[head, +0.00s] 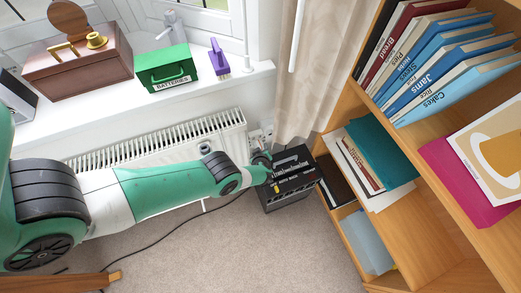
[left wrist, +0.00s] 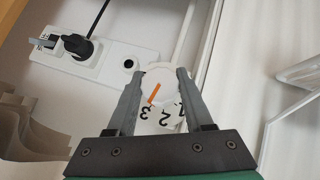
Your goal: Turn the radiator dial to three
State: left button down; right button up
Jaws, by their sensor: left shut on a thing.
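The white radiator dial (left wrist: 163,77) is between the two fingers of my left gripper (left wrist: 157,74) in the left wrist view. Its orange line slants down and left, with its lower end close to the printed 3. The numbers 3, 2 and 1 show on the white scale (left wrist: 157,117) below it. My left gripper is shut on the dial, one finger on each side. In the head view, my left gripper (head: 262,160) is at the right end of the white radiator (head: 236,121), and I cannot make out the dial there. My right gripper is not in view.
A black box (head: 290,178) stands on the carpet beside the gripper, next to the bookcase (head: 345,108). A socket with a black plug (left wrist: 78,47) is near the dial. A brown box (head: 75,72), a green batteries tin (head: 163,66) and a purple object (head: 219,58) stand on the sill.

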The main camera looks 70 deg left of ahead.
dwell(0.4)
pick_arm(q)
jog(key=shift+c, duration=1.4)
grip_release()
jog(key=shift+s, duration=0.1)
